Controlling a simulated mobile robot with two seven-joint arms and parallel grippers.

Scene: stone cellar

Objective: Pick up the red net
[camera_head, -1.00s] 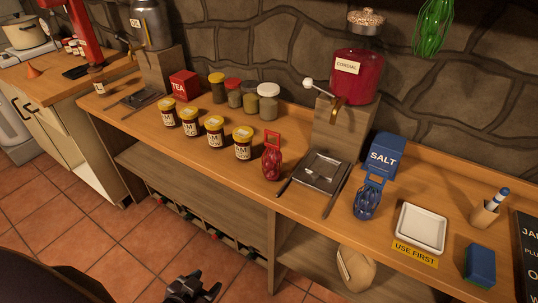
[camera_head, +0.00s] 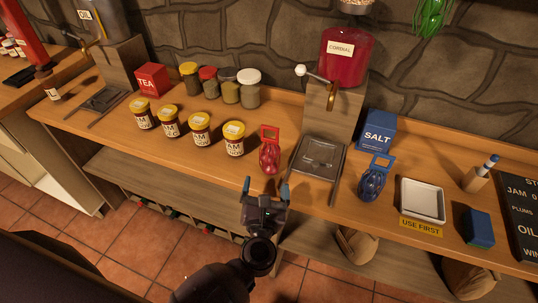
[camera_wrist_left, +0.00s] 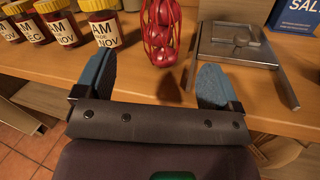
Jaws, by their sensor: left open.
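The red net (camera_head: 269,156) stands on the wooden counter between the jam jars and the metal drip tray, with a flat red tag at its top. In the left wrist view the red net (camera_wrist_left: 162,32) shows round red items inside and lies ahead, between the lines of the fingers; its top is cut off. My left gripper (camera_head: 265,187) is open and empty at the counter's front edge, just short of the net and not touching it. Its blue fingertips also show in the left wrist view (camera_wrist_left: 158,82). My right gripper is not in view.
Several jam jars (camera_head: 200,129) stand left of the net. The metal drip tray (camera_head: 318,156) is close on its right, below the cordial dispenser (camera_head: 345,57). A blue net (camera_head: 373,184), salt box (camera_head: 376,131) and white dish (camera_head: 422,200) stand farther right.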

